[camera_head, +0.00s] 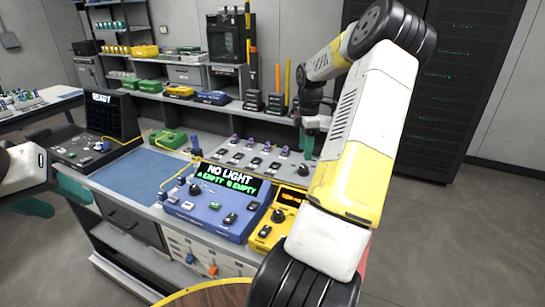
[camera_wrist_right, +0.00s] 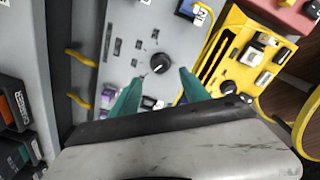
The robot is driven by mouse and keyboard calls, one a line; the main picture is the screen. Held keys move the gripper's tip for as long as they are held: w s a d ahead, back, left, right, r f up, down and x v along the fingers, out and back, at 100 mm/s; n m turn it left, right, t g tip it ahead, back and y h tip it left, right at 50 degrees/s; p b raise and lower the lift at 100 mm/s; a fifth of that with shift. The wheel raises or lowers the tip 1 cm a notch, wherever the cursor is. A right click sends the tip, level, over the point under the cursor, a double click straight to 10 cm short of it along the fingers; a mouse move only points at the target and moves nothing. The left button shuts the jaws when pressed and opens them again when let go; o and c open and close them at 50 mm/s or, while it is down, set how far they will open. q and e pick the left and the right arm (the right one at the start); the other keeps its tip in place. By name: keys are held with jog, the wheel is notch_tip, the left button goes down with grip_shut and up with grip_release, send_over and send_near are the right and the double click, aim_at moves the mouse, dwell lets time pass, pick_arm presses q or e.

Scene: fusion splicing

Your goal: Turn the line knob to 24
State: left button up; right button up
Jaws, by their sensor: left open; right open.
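A black round knob with a pale pointer mark sits on a sloped grey panel. It shows in the head view (camera_head: 303,169) and in the right wrist view (camera_wrist_right: 160,63). I take it as the line knob; its numbers are too small to read. My right gripper (camera_wrist_right: 160,83) is open and empty, its teal fingertips apart on either side below the knob in the picture, not closed on it. In the head view my right gripper (camera_head: 308,142) is partly hidden by my arm, above the panel's right end. My left gripper (camera_head: 55,197) is open and empty at the far left.
A blue device (camera_head: 214,205) reads "NO LIGHT" and "A EMPTY B EMPTY". A yellow device (camera_head: 265,232) stands beside the grey panel (camera_head: 262,150). A black console (camera_head: 108,115) reads "READY". A blue mat (camera_head: 150,172) is mostly clear. Shelves stand behind the bench.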

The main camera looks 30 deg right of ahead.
aim_at(304, 167)
notch_tip(304, 167, down, 7)
jog(key=shift+w+f, duration=0.1)
dwell(0.3)
jog(key=shift+c, duration=0.2)
grip_shut()
